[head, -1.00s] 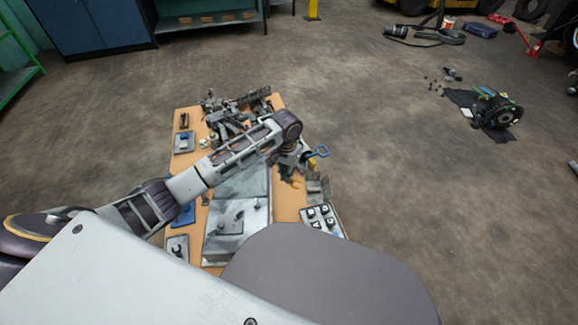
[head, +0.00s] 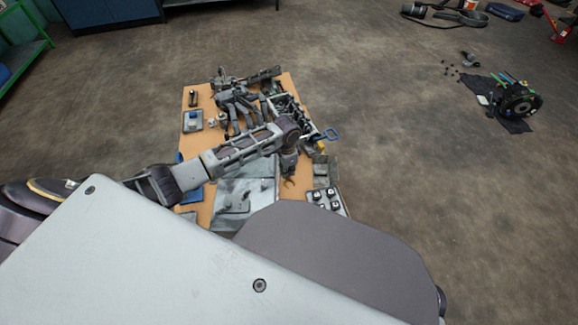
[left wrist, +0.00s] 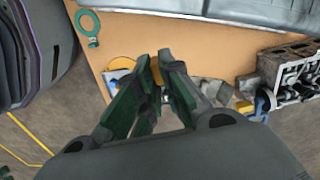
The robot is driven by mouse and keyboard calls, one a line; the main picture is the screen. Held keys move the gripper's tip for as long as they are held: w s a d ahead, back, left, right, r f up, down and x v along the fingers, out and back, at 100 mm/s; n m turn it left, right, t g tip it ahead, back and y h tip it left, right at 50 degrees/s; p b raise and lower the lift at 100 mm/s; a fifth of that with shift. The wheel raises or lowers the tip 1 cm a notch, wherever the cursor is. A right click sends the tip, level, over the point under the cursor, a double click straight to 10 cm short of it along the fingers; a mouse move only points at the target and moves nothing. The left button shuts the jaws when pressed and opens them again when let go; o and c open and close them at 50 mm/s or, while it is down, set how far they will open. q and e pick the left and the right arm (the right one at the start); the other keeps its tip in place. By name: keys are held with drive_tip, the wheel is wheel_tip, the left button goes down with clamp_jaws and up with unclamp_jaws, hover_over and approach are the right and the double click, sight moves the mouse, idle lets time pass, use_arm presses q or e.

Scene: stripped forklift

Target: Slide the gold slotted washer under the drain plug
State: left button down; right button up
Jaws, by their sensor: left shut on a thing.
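The gold slotted washer (head: 288,184) shows as a small C shape over the right part of the workbench in the head view. My left gripper (head: 289,172) is shut on it. In the left wrist view the fingertips of the left gripper (left wrist: 157,76) are close together with gold between them, and the gold disc (left wrist: 122,63) shows beside them. The fingers hide part of the washer. A grey metal pan (head: 250,192) lies left of the gripper, with a small raised part (head: 237,204) on it. I cannot tell if this is the drain plug. My right gripper is out of view.
An engine block (head: 288,112) and a blue-handled tool (head: 326,135) lie beyond the gripper. A tray of sockets (head: 328,201) stands at the near right. Grey bins (head: 326,170) stand at the right edge. A green ring tool (left wrist: 88,28) shows in the left wrist view.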

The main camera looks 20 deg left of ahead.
use_arm(q)
wheel_tip(320, 180, down, 9)
drive_tip(key=w+a+m, duration=0.1)
drive_tip(key=a+m, duration=0.1)
drive_tip(key=m, duration=2)
drive_tip(key=shift+w+a+p, duration=0.25)
drive_tip(key=shift+a+p, duration=0.05)
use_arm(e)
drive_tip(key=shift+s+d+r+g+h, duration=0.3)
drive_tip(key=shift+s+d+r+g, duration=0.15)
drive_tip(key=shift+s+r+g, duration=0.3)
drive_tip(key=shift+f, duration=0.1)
use_arm(q)
drive_tip(key=shift+f, duration=0.1)
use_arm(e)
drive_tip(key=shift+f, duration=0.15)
